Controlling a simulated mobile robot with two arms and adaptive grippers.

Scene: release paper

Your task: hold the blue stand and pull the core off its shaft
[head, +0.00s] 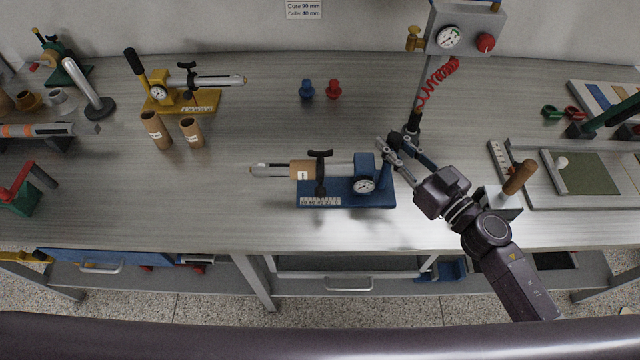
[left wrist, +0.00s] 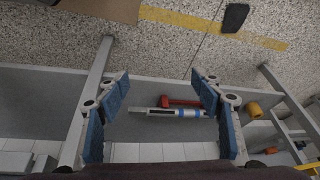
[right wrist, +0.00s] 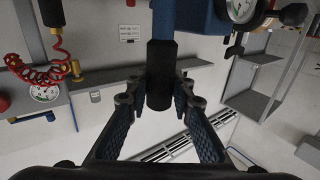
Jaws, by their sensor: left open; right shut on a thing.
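The blue stand (head: 345,194) is on the bench in the middle of the head view. Its shaft (head: 267,169) points left and carries a brown core (head: 302,172) with a white label. A black clamp knob (head: 320,172) sits right of the core. My right gripper (head: 390,150) is at the stand's right end. In the right wrist view my right gripper (right wrist: 158,98) is shut on the black grip (right wrist: 160,78) of the stand's blue lever. My left gripper (left wrist: 160,80) is open and empty in its wrist view and is outside the head view.
A yellow stand (head: 180,102) and two loose brown tubes (head: 156,130) stand at the back left. Blue and red knobs (head: 320,90) stand behind the blue stand. A red coiled hose (head: 437,85) hangs behind my right gripper. The bench left of the shaft is clear.

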